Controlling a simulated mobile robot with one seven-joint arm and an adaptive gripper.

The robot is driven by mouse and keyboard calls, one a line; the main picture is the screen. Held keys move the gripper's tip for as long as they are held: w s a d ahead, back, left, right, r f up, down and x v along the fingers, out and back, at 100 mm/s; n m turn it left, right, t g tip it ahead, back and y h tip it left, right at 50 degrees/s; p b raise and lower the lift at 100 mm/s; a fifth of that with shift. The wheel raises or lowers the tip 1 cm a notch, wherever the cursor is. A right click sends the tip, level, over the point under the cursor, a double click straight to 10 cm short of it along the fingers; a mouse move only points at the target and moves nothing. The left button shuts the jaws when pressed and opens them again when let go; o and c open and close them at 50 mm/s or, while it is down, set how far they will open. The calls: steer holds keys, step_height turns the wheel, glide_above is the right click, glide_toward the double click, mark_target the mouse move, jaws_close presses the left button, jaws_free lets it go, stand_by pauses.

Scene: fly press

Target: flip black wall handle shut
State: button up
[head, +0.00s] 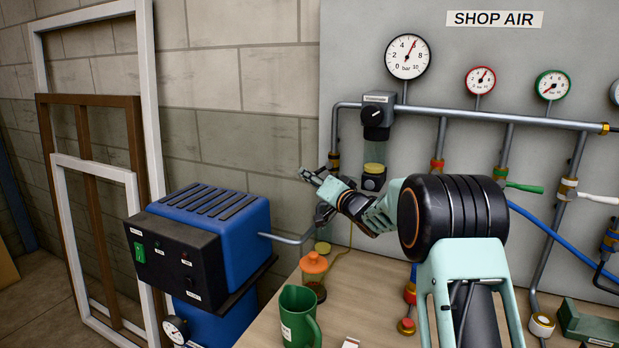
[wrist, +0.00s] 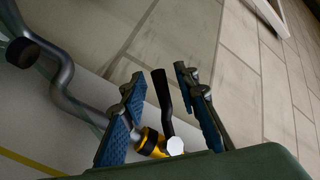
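In the wrist view the black wall handle (wrist: 163,98) is a short dark lever on a valve with a brass band (wrist: 150,142). My gripper (wrist: 158,84) is open, with one blue-padded finger on each side of the lever. A gap shows between the lever and each finger, so the lever is not gripped. In the head view my gripper (head: 314,178) is at the lower end of the left pipe, just below a brass fitting (head: 334,160). The black handle cannot be made out there, behind or among my fingers.
A filter-regulator (head: 375,150) hangs right of my gripper. A green handle (head: 525,188) and a white handle (head: 598,198) are farther right. A blue compressor (head: 225,235) stands lower left. An orange-topped bottle (head: 314,265) and green mug (head: 299,315) are on the bench below.

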steer(key=shift+w+a, duration=0.25)
steer(key=shift+w, duration=0.1)
jaws_close()
